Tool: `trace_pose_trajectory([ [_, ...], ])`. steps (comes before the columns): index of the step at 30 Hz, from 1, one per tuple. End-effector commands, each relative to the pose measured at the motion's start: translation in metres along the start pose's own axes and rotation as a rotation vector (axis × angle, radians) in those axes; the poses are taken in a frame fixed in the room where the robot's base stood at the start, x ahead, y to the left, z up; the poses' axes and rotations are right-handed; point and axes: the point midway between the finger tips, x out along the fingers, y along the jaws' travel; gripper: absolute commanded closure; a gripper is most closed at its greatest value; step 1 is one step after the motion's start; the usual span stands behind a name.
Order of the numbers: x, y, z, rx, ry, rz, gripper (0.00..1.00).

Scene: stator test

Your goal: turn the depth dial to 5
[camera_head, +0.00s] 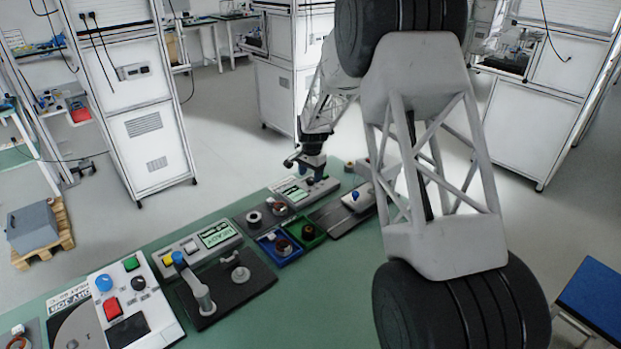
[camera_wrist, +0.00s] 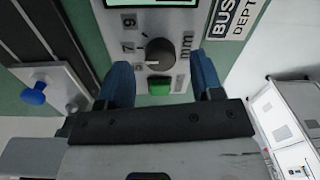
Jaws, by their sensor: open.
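The depth dial (camera_wrist: 160,52) is a dark round knob on a light grey panel in the wrist view, with printed figures to its left and "mm" to its right. A pale mark at its left edge faces the figures, but I cannot tell the exact setting. My gripper (camera_wrist: 160,63) is open, with one blue finger on each side of the dial; I cannot tell if either touches it. In the head view my gripper (camera_head: 314,172) is over the panel (camera_head: 290,194) at the bench's far end, and the dial is too small to make out.
A green button (camera_wrist: 159,87) sits close below the dial, between the fingers. A display (camera_wrist: 150,3) is above. A slide fixture with a blue knob (camera_wrist: 34,94) lies left. Blue (camera_head: 285,255) and green (camera_head: 318,240) trays stand nearer on the bench.

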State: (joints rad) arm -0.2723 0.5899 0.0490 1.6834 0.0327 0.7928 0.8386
Motion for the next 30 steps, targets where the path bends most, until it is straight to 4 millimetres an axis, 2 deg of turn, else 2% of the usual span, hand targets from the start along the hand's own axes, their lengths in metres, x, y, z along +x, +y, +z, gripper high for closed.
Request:
trace_pose_trajectory([
  [6,0.016,0.000,0.000,0.000,0.000,0.000,0.40],
  [17,0.018,0.000,0.000,0.000,0.000,0.000,0.40],
  [26,0.018,0.000,0.000,0.000,0.000,0.000,0.86],
  [27,0.018,0.000,0.000,0.000,0.000,0.000,0.89],
  [30,0.018,0.000,0.000,-0.002,0.000,0.000,0.89],
])
